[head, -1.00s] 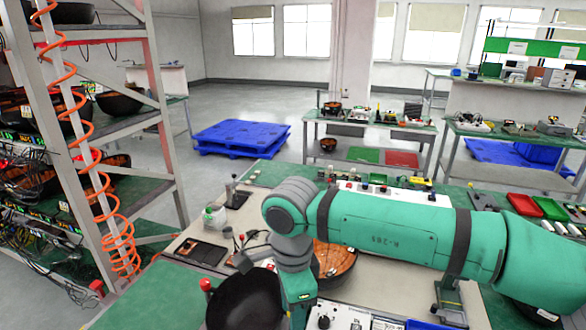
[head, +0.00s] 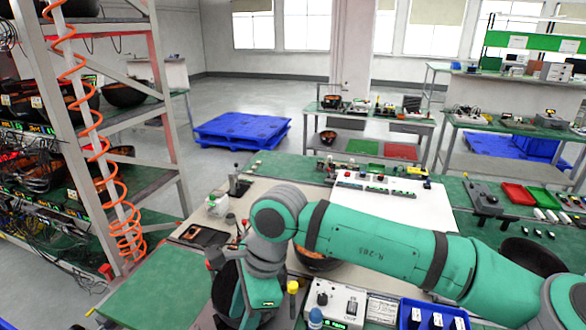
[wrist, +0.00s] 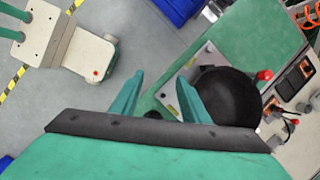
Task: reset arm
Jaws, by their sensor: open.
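My arm reaches across the workbench (head: 150,290) from the lower right in the head view, its wrist bent down at the lower middle. My gripper (wrist: 160,76) shows in the wrist view with its two green fingers apart and nothing between them. A black bowl (wrist: 228,95) lies just beyond the right finger, outside the gap, on a grey plate at the bench. In the head view the black bowl (head: 226,290) is partly hidden behind my wrist, and the fingertips cannot be made out.
A shelf rack (head: 165,110) with a coiled orange hose (head: 98,145) stands at left. Around the arm are a control box (head: 335,303), blue bins (head: 433,314) and another bowl (head: 318,262). Blue pallets (head: 242,130) lie on the open floor behind.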

